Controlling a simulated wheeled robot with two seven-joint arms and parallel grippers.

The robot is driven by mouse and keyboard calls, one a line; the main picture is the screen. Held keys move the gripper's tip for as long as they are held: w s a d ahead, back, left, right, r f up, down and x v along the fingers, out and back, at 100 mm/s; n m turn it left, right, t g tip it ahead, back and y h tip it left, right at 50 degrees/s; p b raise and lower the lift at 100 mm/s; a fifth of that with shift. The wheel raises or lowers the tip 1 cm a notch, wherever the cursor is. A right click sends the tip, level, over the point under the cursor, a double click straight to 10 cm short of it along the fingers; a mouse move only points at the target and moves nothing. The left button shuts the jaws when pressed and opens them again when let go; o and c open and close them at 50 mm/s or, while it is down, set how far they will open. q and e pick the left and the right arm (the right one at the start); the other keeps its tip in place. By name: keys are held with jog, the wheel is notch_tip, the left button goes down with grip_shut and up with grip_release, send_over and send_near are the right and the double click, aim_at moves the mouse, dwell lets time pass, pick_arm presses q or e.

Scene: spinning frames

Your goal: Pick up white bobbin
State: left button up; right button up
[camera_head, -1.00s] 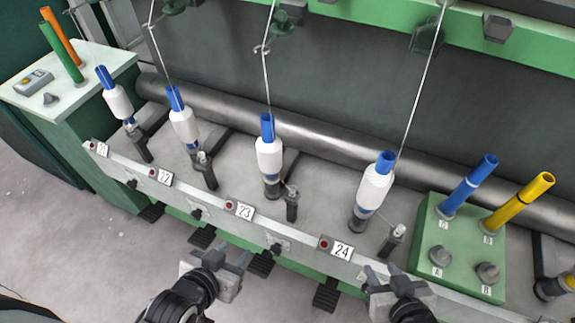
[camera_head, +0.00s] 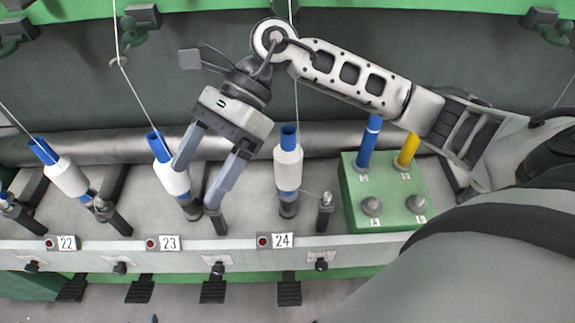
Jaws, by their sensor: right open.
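White bobbins on blue tubes stand on the spindle rail: one above label 22 (camera_head: 66,178), one above label 23 (camera_head: 168,181) and one above label 24 (camera_head: 288,166). My right gripper (camera_head: 194,187) reaches down from above, open, with nothing between its fingers. Its left finger overlaps the right edge of the bobbin at 23 in the picture; whether they touch I cannot tell. Its right finger is over the gap between 23 and 24, near a small dark post. My left gripper is not in view.
A green box (camera_head: 385,213) with a blue tube (camera_head: 369,142), a yellow tube (camera_head: 408,150) and knobs stands at the right. A metal roller (camera_head: 330,140) runs behind the bobbins. Thin yarns hang from the guides above. Numbered labels line the front rail (camera_head: 350,245).

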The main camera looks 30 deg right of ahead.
jog(key=w+d+n+t+h, duration=0.1)
jog(key=w+d+n+h, duration=0.2)
jog(key=d, duration=0.4)
jog(key=t+h, duration=0.2)
jog(key=h, duration=0.5)
send_near(291, 133)
jog(key=shift+s+a+b, duration=0.2)
jog(key=shift+a+b, duration=0.05)
jog(key=shift+b, duration=0.2)
notch_tip(291, 133, down, 9)
jog(key=shift+f+p, duration=0.1)
jog(key=shift+p, duration=0.35)
jog(key=shift+w+f+p, duration=0.2)
jog(key=shift+f+p, duration=0.15)
jog(key=shift+f, duration=1.2)
jog(key=shift+w+f+p, duration=0.2)
jog(key=shift+f+p, duration=0.1)
jog(key=shift+f, duration=1.25)
jog(key=shift+t, duration=0.3)
jog(key=shift+c, duration=0.3)
jog(key=c, duration=1.5)
